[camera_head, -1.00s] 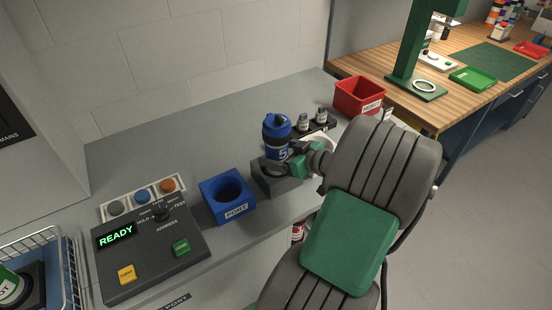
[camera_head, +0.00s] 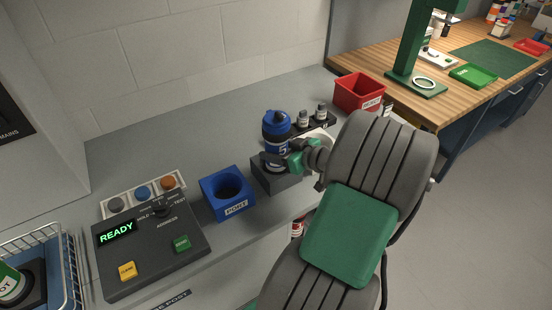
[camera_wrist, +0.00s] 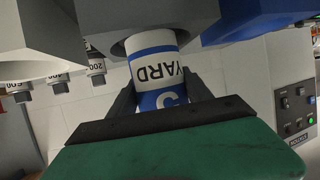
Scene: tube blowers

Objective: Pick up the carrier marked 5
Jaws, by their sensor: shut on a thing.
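The blue carrier marked 5 (camera_head: 277,130) stands upright above the dark grey block holder (camera_head: 283,185) on the bench. My gripper (camera_head: 274,159) reaches in from the right and is shut on the carrier's lower body. In the wrist view, the carrier (camera_wrist: 154,68) sits between my two fingers, with a white band reading "YARD" and part of the white numeral on blue. Its lower end is at the opening of the grey holder (camera_wrist: 85,25). I cannot tell whether it is fully clear of the opening.
The blue port (camera_head: 226,188) is just left of the holder. The control box (camera_head: 150,250) reads READY. Small labelled bottles (camera_head: 312,116) stand in a dark rack behind to the right, close to the carrier. A red bin (camera_head: 360,92) stands at the right end.

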